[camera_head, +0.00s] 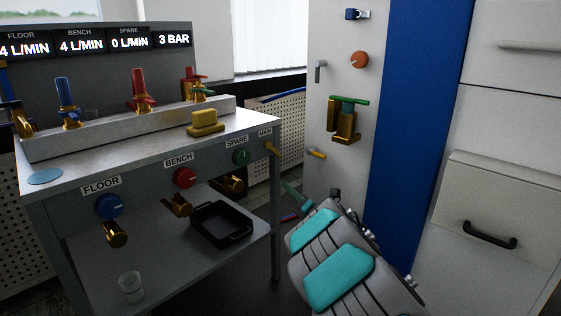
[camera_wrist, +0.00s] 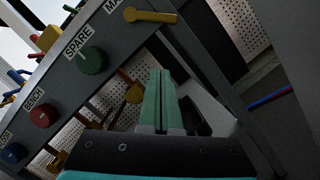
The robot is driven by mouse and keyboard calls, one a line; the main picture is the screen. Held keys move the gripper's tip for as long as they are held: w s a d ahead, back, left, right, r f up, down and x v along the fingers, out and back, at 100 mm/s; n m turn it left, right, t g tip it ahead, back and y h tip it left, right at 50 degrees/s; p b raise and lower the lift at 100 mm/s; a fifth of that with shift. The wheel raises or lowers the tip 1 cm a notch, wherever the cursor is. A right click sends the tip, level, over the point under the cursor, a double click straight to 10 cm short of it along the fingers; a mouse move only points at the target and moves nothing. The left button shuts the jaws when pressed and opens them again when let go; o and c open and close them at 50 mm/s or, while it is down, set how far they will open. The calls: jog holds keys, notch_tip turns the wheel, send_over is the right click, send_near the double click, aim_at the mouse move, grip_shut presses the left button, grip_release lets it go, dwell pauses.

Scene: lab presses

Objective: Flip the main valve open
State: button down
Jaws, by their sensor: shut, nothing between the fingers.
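The main valve is a yellow lever (camera_head: 271,148) on the bench front, below the MAIN label (camera_head: 265,133) at the right end. In the wrist view the yellow lever (camera_wrist: 150,16) lies roughly level across the top, its round hub at the left and its handle pointing right. My gripper (camera_head: 289,187) has green fingers and is below and to the right of the lever in the head view, apart from it. In the wrist view my gripper (camera_wrist: 162,74) is shut and empty, with the fingers side by side below the lever. No contact shows.
The green SPARE knob (camera_head: 241,157), red BENCH knob (camera_head: 185,178) and blue FLOOR knob (camera_head: 109,206) line the bench front. Brass outlets hang below. A black tray (camera_head: 222,222) and clear cup (camera_head: 132,286) stand on the lower shelf. A wall panel (camera_head: 336,185) with valves stands to the right.

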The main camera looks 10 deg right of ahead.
aim_at(273, 150)
jog(key=shift+w, duration=0.1)
dwell(0.3)
jog(key=x, duration=0.3)
jog(key=d+r+x, duration=0.1)
jog(key=x, duration=0.6)
jog(key=shift+w+d+r, duration=0.25)
jog(key=shift+w+d, duration=0.05)
jog(key=shift+w, duration=0.15)
jog(key=shift+w+d+r, duration=0.35)
jog(key=shift+d+r, duration=0.1)
jog(key=shift+r, duration=0.1)
jog(key=shift+f, duration=0.1)
